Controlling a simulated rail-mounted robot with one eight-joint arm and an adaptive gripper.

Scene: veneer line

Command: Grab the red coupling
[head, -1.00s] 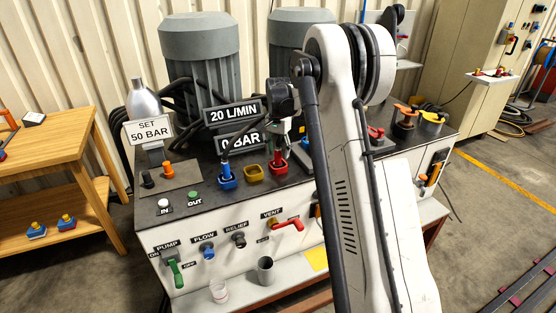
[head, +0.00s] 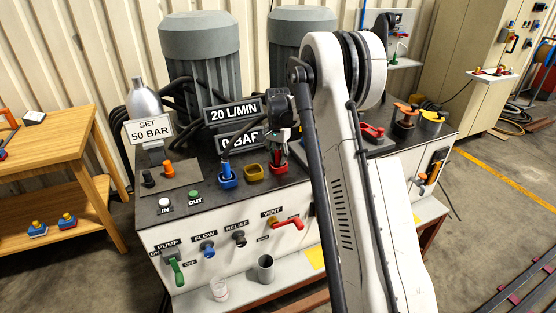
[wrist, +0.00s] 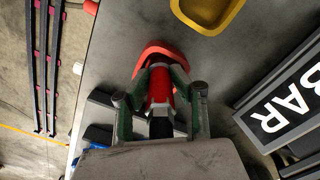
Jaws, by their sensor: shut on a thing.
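The red coupling (wrist: 160,84) shows in the wrist view between the two fingers of my gripper (wrist: 160,100). The fingers are shut on it. It stands in or just over a red holder (wrist: 150,50); I cannot tell whether it is clear of the holder. In the head view my gripper (head: 279,154) is low over the red holder (head: 281,169) on the bench top and hides most of the coupling.
A yellow holder (head: 253,173) and a blue coupling (head: 226,170) in a blue holder stand just left of the gripper. The 20 L/MIN and 0 BAR displays (head: 233,112) stand close behind. Red parts (head: 372,132) lie right of my arm.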

